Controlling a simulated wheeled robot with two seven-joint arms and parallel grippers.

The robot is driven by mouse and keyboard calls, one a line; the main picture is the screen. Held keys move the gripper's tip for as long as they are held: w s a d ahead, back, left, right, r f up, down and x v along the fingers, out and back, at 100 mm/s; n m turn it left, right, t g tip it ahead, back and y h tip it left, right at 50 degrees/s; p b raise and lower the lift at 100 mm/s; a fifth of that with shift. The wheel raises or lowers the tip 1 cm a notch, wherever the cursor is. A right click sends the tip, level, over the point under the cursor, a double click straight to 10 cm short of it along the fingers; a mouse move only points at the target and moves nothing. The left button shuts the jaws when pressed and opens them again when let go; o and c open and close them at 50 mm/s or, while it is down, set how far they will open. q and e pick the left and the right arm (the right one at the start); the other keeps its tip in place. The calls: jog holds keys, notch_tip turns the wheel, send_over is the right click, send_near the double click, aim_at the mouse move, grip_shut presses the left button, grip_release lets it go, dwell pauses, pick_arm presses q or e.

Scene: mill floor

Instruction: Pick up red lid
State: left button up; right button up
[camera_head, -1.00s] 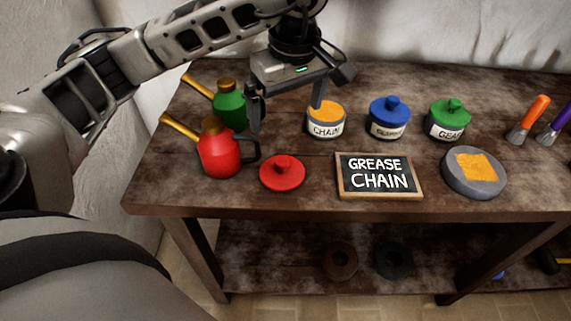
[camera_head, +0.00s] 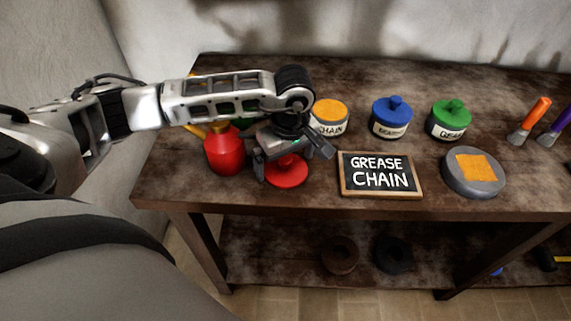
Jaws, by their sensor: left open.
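The red lid (camera_head: 287,175) lies on the wooden table near its front edge, just left of the chalkboard sign. My left gripper (camera_head: 286,162) is open and sits right over the lid, pointing down. Its body hides the lid's knob and back part. One finger shows at the lid's left side. I cannot tell whether the fingers touch the lid. The chain jar (camera_head: 329,117), with orange grease on top and no lid, stands behind and to the right of the gripper. My right gripper is not in view.
A red oil can (camera_head: 225,154) stands close to the left of the gripper. A green can behind it is mostly hidden by my arm. The "GREASE CHAIN" sign (camera_head: 380,175) is close on the right. Blue-lidded (camera_head: 391,117) and green-lidded (camera_head: 449,119) jars, a grey tin (camera_head: 473,172) and brushes stand further right.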

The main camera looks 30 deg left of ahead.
pick_arm(q)
jog(key=shift+f, duration=0.2)
jog(key=c, duration=0.9)
jog(key=shift+r, duration=0.15)
